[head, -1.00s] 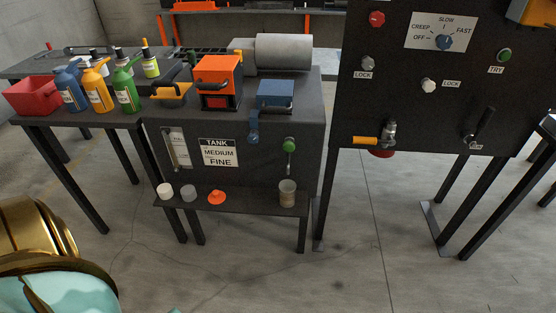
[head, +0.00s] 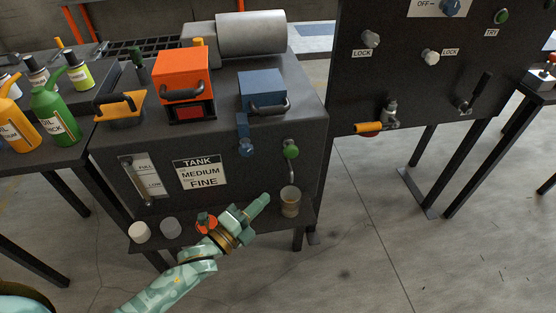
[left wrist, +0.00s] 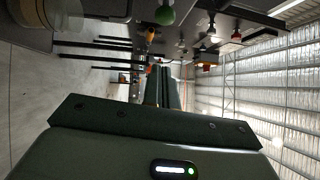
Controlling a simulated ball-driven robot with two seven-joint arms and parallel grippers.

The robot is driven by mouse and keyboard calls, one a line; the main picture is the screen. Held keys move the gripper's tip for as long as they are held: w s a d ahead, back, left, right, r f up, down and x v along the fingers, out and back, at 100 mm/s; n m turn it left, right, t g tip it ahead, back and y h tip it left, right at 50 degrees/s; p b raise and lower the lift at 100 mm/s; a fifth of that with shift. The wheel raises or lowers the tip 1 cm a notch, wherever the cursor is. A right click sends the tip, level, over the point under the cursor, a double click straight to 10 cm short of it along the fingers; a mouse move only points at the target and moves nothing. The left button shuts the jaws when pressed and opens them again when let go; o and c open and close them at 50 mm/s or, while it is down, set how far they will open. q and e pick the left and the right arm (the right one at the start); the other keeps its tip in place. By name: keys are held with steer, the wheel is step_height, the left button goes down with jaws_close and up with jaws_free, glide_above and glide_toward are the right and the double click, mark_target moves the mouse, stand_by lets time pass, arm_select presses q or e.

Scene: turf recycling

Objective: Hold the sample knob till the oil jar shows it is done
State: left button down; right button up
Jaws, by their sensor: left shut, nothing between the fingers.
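The green sample knob (head: 291,152) sits on the tank front, with a bent grey spout below it. It also shows at the top of the left wrist view (left wrist: 165,15). The oil jar (head: 290,202) stands on the tank's shelf under the spout; it looks see-through and brownish, and its fill level is hard to read. My left gripper (head: 264,198) is shut and empty, in front of the shelf. Its tips are just left of the jar and below the knob, apart from the knob. Its closed fingers show in the left wrist view (left wrist: 161,78). My right gripper is not in view.
White, grey and orange caps stand on the shelf (head: 257,216) to the jar's left; my arm partly covers the orange one. Orange (head: 182,72) and blue (head: 263,90) boxes top the tank. A dark control panel (head: 440,80) stands at right. Floor ahead is clear.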

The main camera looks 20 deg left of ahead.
arm_select(q)
steer(key=shift+a+f, duration=0.1)
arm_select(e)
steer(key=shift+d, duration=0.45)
arm_select(q)
steer(key=b, duration=0.3)
glide_toward(297, 154)
steer(key=w+d, duration=0.2)
steer(key=d, duration=0.2)
steer(key=shift+w+a+r+b, duration=0.2)
steer(key=shift+w+a, duration=0.35)
steer(key=shift+w, duration=0.2)
steer(key=shift+w+a+r+b, duration=0.15)
steer(key=shift+w+a, duration=0.45)
steer(key=shift+w, duration=0.1)
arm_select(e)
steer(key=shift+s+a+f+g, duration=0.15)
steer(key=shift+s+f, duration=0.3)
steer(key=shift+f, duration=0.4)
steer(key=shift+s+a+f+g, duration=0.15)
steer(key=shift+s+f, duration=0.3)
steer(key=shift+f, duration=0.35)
